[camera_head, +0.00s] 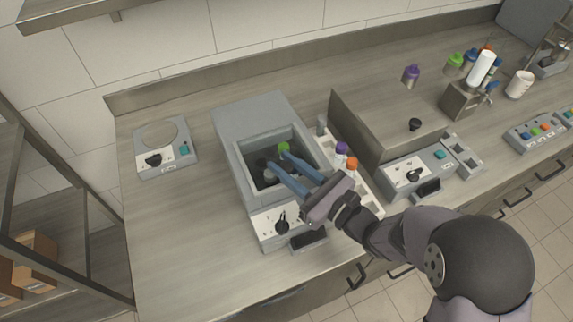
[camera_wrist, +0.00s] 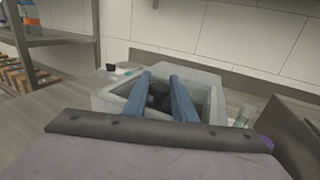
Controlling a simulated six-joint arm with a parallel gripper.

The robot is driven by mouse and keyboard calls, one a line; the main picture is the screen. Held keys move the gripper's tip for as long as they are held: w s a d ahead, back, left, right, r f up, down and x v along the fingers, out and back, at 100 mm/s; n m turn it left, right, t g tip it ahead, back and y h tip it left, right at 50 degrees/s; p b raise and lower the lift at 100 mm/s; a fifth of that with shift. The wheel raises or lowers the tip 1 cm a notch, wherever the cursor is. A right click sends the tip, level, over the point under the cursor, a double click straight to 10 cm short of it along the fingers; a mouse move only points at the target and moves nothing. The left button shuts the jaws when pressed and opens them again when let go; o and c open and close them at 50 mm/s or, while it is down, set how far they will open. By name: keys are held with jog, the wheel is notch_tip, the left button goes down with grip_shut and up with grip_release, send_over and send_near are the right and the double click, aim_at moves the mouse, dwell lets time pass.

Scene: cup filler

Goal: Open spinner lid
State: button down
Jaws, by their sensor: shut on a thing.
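The spinner is a grey box (camera_head: 240,118) with a square opening in its top and a dark inside. It also shows ahead in the wrist view (camera_wrist: 112,100). My gripper (camera_head: 273,160) reaches down into this opening with its two blue fingers. The lid under the knob is hard to make out in the dark. A green cap (camera_head: 284,147) shows inside the opening, close to the fingertips.
A control panel with a black dial (camera_head: 282,226) is at the spinner's front. A rack with purple (camera_head: 342,149) and orange (camera_head: 351,163) capped tubes stands to its right, beside a grey box unit. A panel with a round ring (camera_head: 160,135) stands left. The counter at front left is clear.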

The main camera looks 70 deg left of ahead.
aim_at(301, 177)
jog(key=a+b, duration=0.2)
jog(key=a, duration=0.2)
jog(key=shift+a, duration=0.35)
jog(key=c, duration=1.5)
grip_release()
jog(key=shift+b+v, duration=1.2)
jog(key=shift+v, duration=2.5)
